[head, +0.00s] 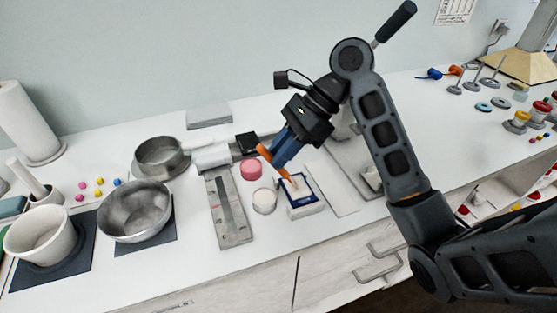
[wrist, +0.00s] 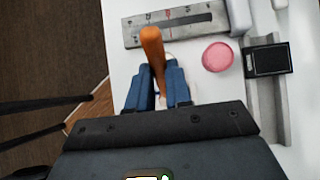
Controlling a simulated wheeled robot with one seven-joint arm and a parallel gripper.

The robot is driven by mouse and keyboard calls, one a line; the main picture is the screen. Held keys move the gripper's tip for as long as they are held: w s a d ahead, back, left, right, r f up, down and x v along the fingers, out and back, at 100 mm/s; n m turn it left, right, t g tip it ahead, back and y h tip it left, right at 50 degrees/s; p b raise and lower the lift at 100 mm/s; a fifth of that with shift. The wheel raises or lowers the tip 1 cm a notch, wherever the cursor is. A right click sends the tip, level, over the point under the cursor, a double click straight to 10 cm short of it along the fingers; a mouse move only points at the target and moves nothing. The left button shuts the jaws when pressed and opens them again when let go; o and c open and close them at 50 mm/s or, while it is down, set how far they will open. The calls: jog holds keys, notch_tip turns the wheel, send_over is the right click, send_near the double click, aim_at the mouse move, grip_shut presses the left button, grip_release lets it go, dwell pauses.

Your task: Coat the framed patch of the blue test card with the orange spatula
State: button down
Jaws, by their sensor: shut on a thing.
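My gripper (head: 285,147) is shut on the orange spatula (head: 277,164) and holds it over the card. In the wrist view the spatula's orange handle (wrist: 152,45) rises between the blue fingers of the gripper (wrist: 156,85). In the wrist view the card is mostly hidden behind the fingers and the gripper body.
Left of the card are a cream round jar (head: 264,201), a pink round lid (head: 251,169) and a grey slotted gauge plate (head: 228,212). A white strip (head: 332,190) lies right of the card. Metal bowls (head: 136,210) stand farther left. The bench front edge is close below the card.

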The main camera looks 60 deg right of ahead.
jog(key=shift+r, duration=2)
